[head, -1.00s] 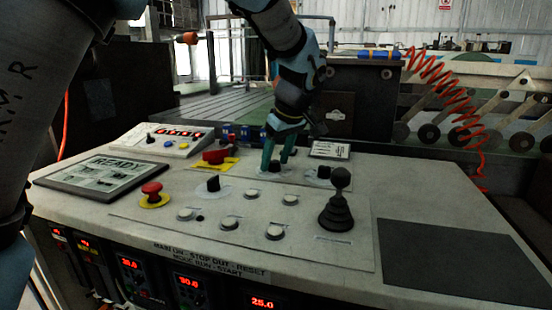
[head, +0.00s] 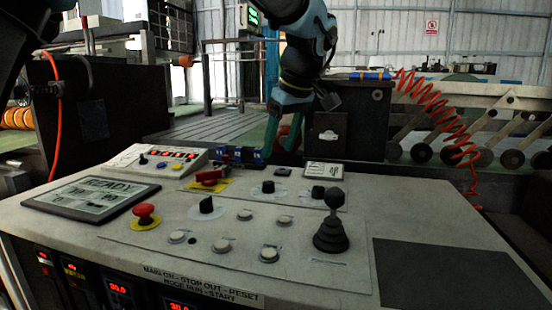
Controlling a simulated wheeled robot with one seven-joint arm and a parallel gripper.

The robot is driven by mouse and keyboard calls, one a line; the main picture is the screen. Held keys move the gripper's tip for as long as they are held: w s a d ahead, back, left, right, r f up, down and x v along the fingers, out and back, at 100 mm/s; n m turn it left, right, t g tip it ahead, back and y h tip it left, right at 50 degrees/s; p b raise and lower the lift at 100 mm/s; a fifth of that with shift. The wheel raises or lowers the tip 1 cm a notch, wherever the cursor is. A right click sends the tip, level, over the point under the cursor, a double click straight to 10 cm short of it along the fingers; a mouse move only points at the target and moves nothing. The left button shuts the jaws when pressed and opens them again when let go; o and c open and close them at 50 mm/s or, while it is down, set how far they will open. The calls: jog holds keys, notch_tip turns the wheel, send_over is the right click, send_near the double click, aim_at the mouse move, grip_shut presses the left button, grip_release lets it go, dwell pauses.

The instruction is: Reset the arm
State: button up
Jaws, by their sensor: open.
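My gripper (head: 283,140) hangs from my arm at the upper middle of the head view, fingers pointing down. Its teal fingers are apart and nothing shows between them. It is above the far edge of the control panel (head: 90,232), clear of the knobs.
A red mushroom button (head: 145,213), several white buttons and a tall black joystick (head: 333,222) stand up from the panel. A READY screen (head: 90,200) is at left. A dark flat pad (head: 450,275) covers the right. A coiled red hose (head: 440,115) hangs behind.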

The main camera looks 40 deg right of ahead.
jog(key=shift+r, duration=0.15)
jog(key=shift+r, duration=0.1)
dwell(0.4)
